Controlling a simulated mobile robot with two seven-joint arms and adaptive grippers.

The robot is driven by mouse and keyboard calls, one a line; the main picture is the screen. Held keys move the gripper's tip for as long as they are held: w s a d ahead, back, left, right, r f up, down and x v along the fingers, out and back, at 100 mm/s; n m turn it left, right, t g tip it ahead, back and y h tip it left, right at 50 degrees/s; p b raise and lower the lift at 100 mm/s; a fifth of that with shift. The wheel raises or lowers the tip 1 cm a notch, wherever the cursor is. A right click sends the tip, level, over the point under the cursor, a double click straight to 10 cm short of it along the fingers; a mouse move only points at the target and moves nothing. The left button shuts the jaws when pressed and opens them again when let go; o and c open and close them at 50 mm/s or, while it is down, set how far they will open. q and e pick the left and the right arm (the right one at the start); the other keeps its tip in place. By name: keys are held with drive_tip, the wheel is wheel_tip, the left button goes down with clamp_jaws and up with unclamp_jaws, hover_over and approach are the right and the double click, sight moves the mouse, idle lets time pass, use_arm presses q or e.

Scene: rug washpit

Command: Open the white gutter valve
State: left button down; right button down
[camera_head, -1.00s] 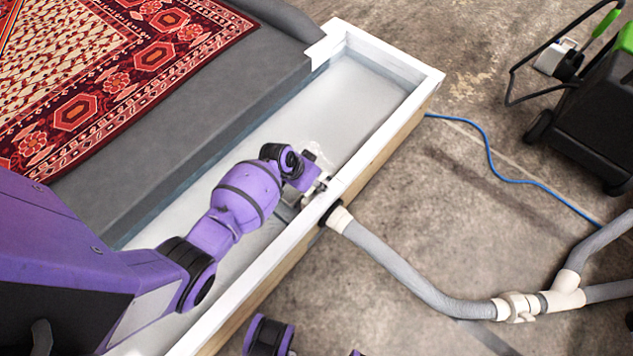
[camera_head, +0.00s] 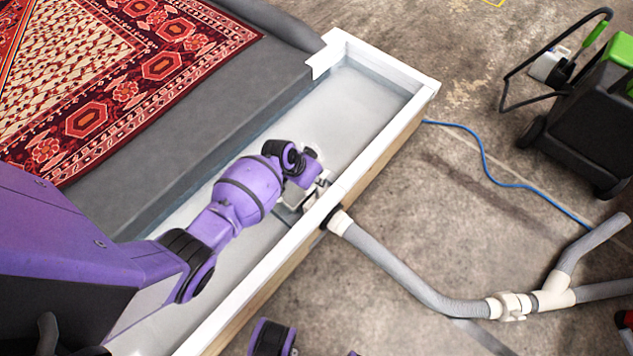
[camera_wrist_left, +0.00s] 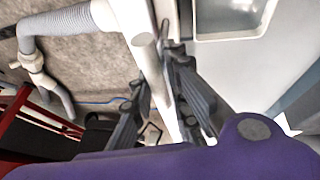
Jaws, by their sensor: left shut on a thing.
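My left gripper (camera_head: 322,188) reaches into the white gutter (camera_head: 375,100) and is at the inner side of its long wall, close to where the grey hose joins. My right gripper does not show.
The grey hose (camera_head: 395,272) runs outside the gutter to a cream inline fitting (camera_head: 510,305) and a branch. A blue cable (camera_head: 490,168) and a black-green machine (camera_head: 590,120) are on the concrete floor. A red patterned rug (camera_head: 120,85) lies on the grey platform (camera_head: 235,105).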

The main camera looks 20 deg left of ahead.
use_arm(q)
drive_tip(key=shift+s+d+r, duration=0.1)
drive_tip(key=shift+d+r, duration=0.05)
drive_tip(key=shift+d, duration=0.15)
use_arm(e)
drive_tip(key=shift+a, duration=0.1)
use_arm(q)
drive_tip(key=c, duration=1.7)
unclamp_jaws()
drive_tip(key=shift+c, duration=0.2)
drive_tip(key=shift+a, duration=0.1)
drive_tip(key=shift+a+r, duration=0.1)
drive_tip(key=shift+r, duration=0.05)
drive_tip(key=v, duration=1.1)
drive_tip(key=shift+r, duration=0.35)
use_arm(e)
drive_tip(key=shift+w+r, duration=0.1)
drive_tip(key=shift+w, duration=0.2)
use_arm(q)
drive_tip(key=shift+s, duration=0.1)
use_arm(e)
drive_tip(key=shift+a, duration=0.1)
